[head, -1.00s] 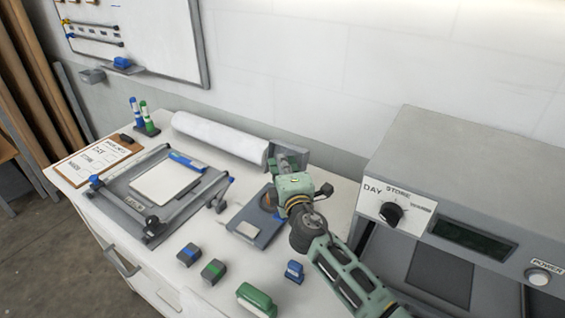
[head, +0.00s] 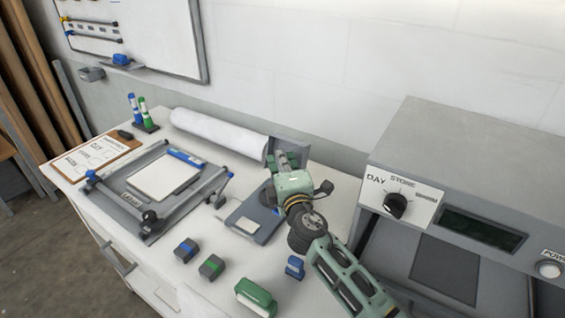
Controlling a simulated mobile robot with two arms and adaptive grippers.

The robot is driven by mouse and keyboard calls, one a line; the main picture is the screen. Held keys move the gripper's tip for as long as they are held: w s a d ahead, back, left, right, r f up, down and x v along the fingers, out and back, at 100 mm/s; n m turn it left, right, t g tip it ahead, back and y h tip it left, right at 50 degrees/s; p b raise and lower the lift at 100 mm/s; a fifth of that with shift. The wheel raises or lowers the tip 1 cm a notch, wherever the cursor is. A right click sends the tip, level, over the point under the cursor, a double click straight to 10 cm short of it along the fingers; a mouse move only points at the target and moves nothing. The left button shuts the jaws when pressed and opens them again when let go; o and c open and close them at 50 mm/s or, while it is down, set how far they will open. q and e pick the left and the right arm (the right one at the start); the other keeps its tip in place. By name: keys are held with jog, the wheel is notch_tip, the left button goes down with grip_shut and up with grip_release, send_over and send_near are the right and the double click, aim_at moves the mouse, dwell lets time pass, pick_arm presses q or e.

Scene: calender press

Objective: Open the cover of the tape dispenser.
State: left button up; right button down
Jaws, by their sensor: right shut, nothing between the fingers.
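A low blue-grey device, which looks like the tape dispenser (head: 246,224), lies on the white table in the middle of the head view. It has a light plate on its front part, and my right gripper and wrist hide part of its back. An upright grey panel (head: 293,149) stands just behind my gripper; I cannot tell whether it is the dispenser's cover. My right gripper (head: 280,160) is shut and empty at the device's back end, close to the grey panel. Whether it touches the panel is hidden. My left gripper is not in view.
A white roll (head: 215,134) lies behind, and a framed tray (head: 126,209) stands at left. Small blue-topped (head: 187,250) and green-topped (head: 211,267) blocks, a green block (head: 256,297) and a blue stamp (head: 295,267) lie in front. A grey press (head: 480,170) stands at right.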

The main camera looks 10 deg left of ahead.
jog(key=shift+s+r, duration=0.1)
jog(key=shift+s, duration=0.05)
jog(key=v, duration=0.7)
dwell(0.3)
